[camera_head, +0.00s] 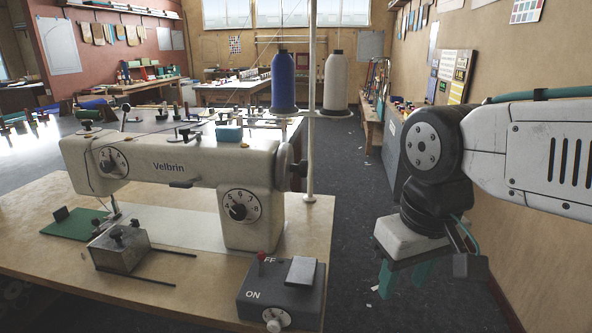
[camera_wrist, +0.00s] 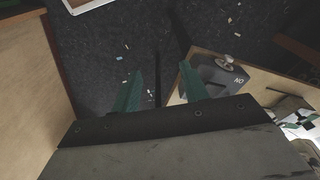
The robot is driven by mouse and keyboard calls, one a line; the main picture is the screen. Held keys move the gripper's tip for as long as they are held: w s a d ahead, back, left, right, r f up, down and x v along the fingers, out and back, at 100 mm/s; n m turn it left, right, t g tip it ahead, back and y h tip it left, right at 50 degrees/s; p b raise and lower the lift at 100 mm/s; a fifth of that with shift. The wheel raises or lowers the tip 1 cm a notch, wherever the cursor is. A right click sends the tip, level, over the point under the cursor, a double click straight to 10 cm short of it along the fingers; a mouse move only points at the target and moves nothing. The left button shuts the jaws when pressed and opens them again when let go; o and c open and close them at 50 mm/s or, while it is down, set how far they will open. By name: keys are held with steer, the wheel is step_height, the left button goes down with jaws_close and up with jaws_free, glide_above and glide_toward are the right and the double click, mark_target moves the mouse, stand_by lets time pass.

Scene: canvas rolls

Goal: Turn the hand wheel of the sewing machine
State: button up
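The cream sewing machine (camera_head: 175,165) labelled Velbrin stands on a wooden table (camera_head: 60,205). Its dark hand wheel (camera_head: 291,168) is at the right end of the machine, seen nearly edge-on in the head view. My gripper (camera_head: 403,280) hangs to the right of the table, pointing down, well apart from the wheel. Its two green fingers are spread with nothing between them. In the wrist view the fingers (camera_wrist: 160,85) are apart above the dark floor. The hand wheel is not clear in the wrist view.
A grey switch box (camera_head: 282,292) marked ON sits at the table's front right, also in the wrist view (camera_wrist: 215,78). A white pole (camera_head: 311,150) with blue (camera_head: 283,82) and cream (camera_head: 337,80) thread cones stands behind the wheel. Floor (camera_head: 350,230) right of the table is open.

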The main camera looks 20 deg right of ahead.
steer(key=o, duration=0.3)
steer(key=shift+w+d+f+m+g, duration=0.3)
steer(key=shift+w+f+g, duration=0.1)
steer(key=shift+w+f, duration=0.1)
steer(key=shift+w+d+f+m+g, duration=0.3)
steer(key=shift+w+f+g, duration=0.1)
steer(key=shift+f, duration=0.1)
steer(key=n+t+y, duration=0.9)
steer(key=n+y, duration=0.5)
steer(key=y, duration=0.2)
glide_toward(304, 169)
steer(key=w+a, duration=0.2)
steer(key=w, duration=0.1)
steer(key=x, duration=0.4)
steer(key=f+x, duration=0.1)
steer(key=x, duration=0.2)
steer(key=shift+w, duration=0.15)
steer(key=shift+d, duration=0.1)
steer(key=shift+c, duration=0.3)
